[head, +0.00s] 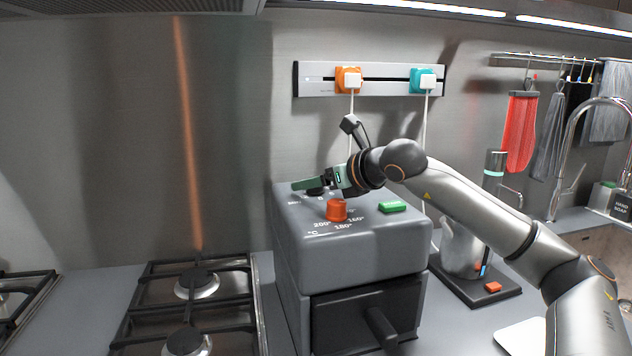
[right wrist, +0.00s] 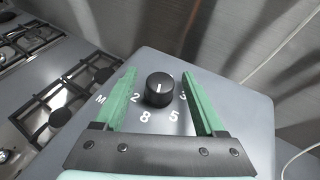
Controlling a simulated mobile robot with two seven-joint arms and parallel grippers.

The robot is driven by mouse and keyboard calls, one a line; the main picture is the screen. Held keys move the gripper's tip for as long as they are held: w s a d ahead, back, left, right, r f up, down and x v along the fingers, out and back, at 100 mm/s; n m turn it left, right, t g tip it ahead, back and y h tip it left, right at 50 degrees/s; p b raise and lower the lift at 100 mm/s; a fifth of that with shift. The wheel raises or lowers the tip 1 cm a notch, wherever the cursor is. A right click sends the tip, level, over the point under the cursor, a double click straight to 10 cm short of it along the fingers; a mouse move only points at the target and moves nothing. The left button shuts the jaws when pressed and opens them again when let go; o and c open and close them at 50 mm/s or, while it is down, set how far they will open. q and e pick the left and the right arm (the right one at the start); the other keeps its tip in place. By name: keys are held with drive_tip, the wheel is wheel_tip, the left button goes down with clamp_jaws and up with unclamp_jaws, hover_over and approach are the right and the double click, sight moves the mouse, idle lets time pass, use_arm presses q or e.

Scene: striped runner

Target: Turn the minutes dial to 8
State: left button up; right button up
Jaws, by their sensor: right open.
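The black minutes dial (right wrist: 159,88) is a round knob with a white pointer line, standing on the grey appliance's top (right wrist: 220,98). Printed numbers 2, 8, 5 and 3 show around it, with the 8 toward my gripper's base. The white line runs roughly up and down in the right wrist view, away from the 8. My right gripper (right wrist: 160,74) is open, with one green finger on each side of the dial; I cannot tell if they touch it. In the head view the right gripper (head: 312,186) is over the appliance's back left top, partly hiding the black dial (head: 316,191).
An orange dial (head: 337,210) with temperature marks and a green button (head: 392,207) are on the appliance's top. A gas hob (head: 190,305) lies left. Cords hang from orange (head: 340,79) and teal (head: 415,80) plugs behind.

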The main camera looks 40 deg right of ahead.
drive_tip(key=shift+s, duration=0.1)
drive_tip(key=shift+s+d+r, duration=0.1)
drive_tip(key=shift+s, duration=0.15)
drive_tip(key=b+v, duration=0.5)
drive_tip(key=v, duration=0.5)
drive_tip(key=shift+s+r, duration=0.1)
drive_tip(key=shift+s, duration=0.25)
drive_tip(key=shift+s+r, duration=0.25)
drive_tip(key=shift+s, duration=0.25)
use_arm(q)
drive_tip(key=shift+m+h, duration=0.3)
drive_tip(key=d+f, duration=0.1)
drive_tip(key=w, duration=0.1)
drive_tip(key=d+f, duration=0.1)
drive_tip(key=shift+w+d+f, duration=0.25)
drive_tip(key=shift+d+f, duration=0.05)
drive_tip(key=shift+d, duration=0.05)
